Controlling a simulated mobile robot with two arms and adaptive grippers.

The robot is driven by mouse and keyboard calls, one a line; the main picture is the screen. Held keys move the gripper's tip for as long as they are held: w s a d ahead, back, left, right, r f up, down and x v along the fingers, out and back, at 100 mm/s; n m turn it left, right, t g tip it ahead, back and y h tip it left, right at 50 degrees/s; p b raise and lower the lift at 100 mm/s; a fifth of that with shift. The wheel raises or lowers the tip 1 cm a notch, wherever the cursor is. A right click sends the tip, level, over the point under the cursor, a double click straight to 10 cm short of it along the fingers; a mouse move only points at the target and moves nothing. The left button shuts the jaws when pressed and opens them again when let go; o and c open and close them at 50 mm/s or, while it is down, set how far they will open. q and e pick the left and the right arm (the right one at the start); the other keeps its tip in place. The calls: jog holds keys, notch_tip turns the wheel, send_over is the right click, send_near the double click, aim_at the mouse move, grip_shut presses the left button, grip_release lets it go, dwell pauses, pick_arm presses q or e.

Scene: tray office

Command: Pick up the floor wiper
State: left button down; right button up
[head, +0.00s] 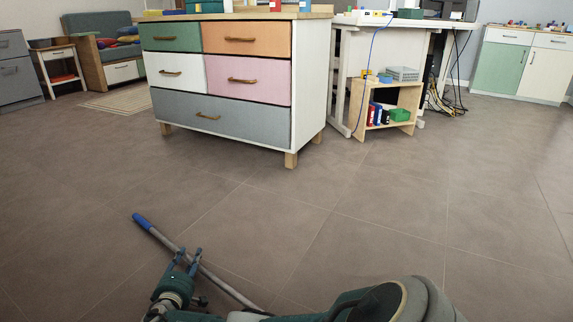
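The floor wiper shows as a long grey pole (224,285) with a blue grip (142,221) at its upper left end. It runs diagonally down to the right across the lower part of the head view. Its lower end and head are hidden behind my arm or out of frame. My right gripper (189,257) is at the pole, a little below the blue grip. Its two fingers stand apart, with the pole passing at or between them; I cannot tell whether they touch it. My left gripper is not in view.
A dresser (216,126) with coloured drawers stands ahead. A small wooden shelf (356,103) with folders and a white desk (343,62) are right of it. A green and white cabinet (502,68) is at the far right. The tiled floor between is clear.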

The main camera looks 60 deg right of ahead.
grip_shut()
jog(key=shift+r, duration=0.1)
